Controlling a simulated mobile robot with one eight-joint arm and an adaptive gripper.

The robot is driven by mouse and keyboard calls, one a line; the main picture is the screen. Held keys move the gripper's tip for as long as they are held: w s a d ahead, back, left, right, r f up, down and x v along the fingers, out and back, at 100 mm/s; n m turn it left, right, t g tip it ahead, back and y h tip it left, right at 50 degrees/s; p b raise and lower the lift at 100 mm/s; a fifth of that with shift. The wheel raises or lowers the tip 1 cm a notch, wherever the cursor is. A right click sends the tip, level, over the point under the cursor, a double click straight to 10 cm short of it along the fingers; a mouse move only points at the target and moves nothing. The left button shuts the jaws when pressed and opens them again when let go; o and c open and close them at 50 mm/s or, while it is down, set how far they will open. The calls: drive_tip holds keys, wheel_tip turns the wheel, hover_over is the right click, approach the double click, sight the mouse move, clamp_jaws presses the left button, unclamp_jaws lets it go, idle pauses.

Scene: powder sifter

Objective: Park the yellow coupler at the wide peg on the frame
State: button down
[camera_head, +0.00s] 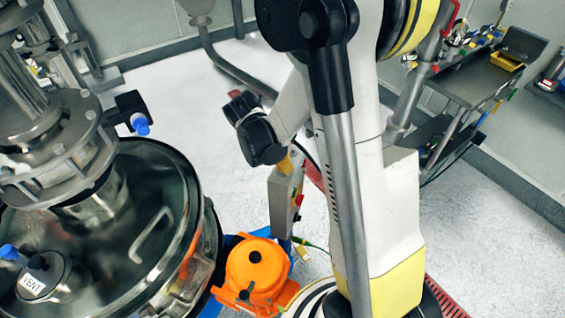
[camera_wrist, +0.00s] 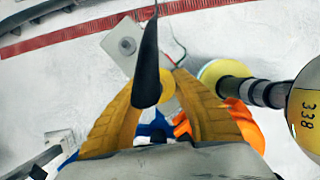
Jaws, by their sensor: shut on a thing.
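In the wrist view, my gripper (camera_wrist: 163,77) has two mustard-yellow fingers closed around a yellow piece (camera_wrist: 168,88), which looks like the yellow coupler. A dark curved part hangs across the view and hides some of it. A pale grey plate (camera_wrist: 110,42) with a round grey peg-like feature (camera_wrist: 127,46) lies just beyond the fingertips; it looks like part of the frame. I cannot tell whether the coupler touches it. In the head view, my gripper (camera_head: 286,164) points down at the top of a narrow grey post (camera_head: 283,200), and the coupler cannot be made out.
An orange pump-like unit (camera_head: 256,268) stands below the post. A large steel vessel (camera_head: 120,215) fills the left. A cart (camera_head: 480,75) with a yellow bin (camera_head: 507,60) stands at the back right. The pale floor (camera_head: 215,105) behind is mostly open.

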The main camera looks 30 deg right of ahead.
drive_tip(key=shift+f+b, duration=0.5)
drive_tip(key=shift+f, duration=0.05)
drive_tip(key=c, duration=1.1)
unclamp_jaws()
drive_tip(key=shift+r, duration=0.1)
drive_tip(key=v, duration=1.2)
drive_tip(key=s+a+f+m+t+y+b, duration=0.1)
drive_tip(key=s+a+m+t+b, duration=0.1)
drive_tip(key=m, duration=0.4)
drive_tip(key=s+a+f+m+t+y+b, duration=0.2)
drive_tip(key=s+a+m+t+b, duration=0.1)
drive_tip(key=s+m+b, duration=0.2)
drive_tip(key=s+a+f+m+t+y+b, duration=0.1)
drive_tip(key=s+a+f+m+t+b, duration=0.1)
drive_tip(key=m, duration=0.5)
drive_tip(key=shift+s+a+f+y+b, duration=0.15)
drive_tip(key=shift+s+a+b, duration=0.35)
drive_tip(key=shift+b, duration=0.3)
drive_tip(key=shift+s+a+f+y+b, duration=0.15)
drive_tip(key=shift+s+a+b, duration=0.1)
drive_tip(key=shift+s+b, duration=0.45)
